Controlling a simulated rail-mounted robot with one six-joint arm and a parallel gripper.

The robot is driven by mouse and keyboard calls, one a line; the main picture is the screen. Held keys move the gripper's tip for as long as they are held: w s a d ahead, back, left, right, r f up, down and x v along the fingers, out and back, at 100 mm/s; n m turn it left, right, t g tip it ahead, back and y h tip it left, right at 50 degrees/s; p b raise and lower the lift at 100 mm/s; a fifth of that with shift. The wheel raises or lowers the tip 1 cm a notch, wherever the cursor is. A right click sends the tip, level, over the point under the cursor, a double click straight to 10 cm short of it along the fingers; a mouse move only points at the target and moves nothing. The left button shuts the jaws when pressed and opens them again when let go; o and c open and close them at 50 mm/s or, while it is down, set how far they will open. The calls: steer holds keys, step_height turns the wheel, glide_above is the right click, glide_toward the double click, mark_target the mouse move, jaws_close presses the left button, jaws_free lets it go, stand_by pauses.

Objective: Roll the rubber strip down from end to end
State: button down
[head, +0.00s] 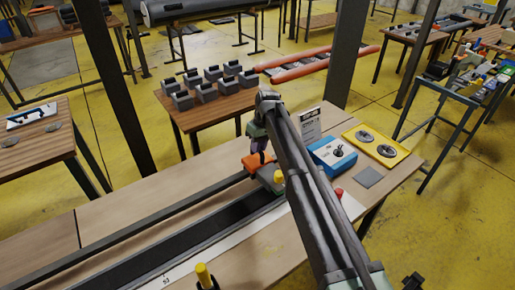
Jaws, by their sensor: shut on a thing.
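The black rubber strip (172,247) lies lengthwise along the bench, running from the lower left towards the middle. My gripper (259,151) is at the strip's far end, small and partly hidden by my own arm. It is shut on an orange-topped tool (256,162), seemingly the roller, which sits low over the strip. A grey-green block shows just beside the tool, partly behind my arm. Whether the tool touches the strip cannot be told.
A white marked scale (188,269) runs beside the strip. A yellow-topped post (203,274) stands at the front. A blue box (332,153), a yellow tray (376,146) with round discs, a grey plate (369,177) and a red knob (339,192) occupy the bench's right end.

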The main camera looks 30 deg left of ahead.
steer(key=shift+w+d, duration=0.15)
steer(key=shift+w, duration=0.15)
steer(key=c, duration=1.1)
jaws_free()
steer(key=shift+w+d, duration=0.1)
steer(key=shift+w, duration=0.1)
steer(key=shift+o, duration=0.2)
steer(key=shift+s, duration=0.1)
steer(key=shift+r+p, duration=0.35)
steer(key=shift+p, duration=0.05)
step_height(320, 180, up, 10)
steer(key=w+p, duration=0.2)
steer(key=p, duration=0.8)
steer(key=shift+d, duration=0.35)
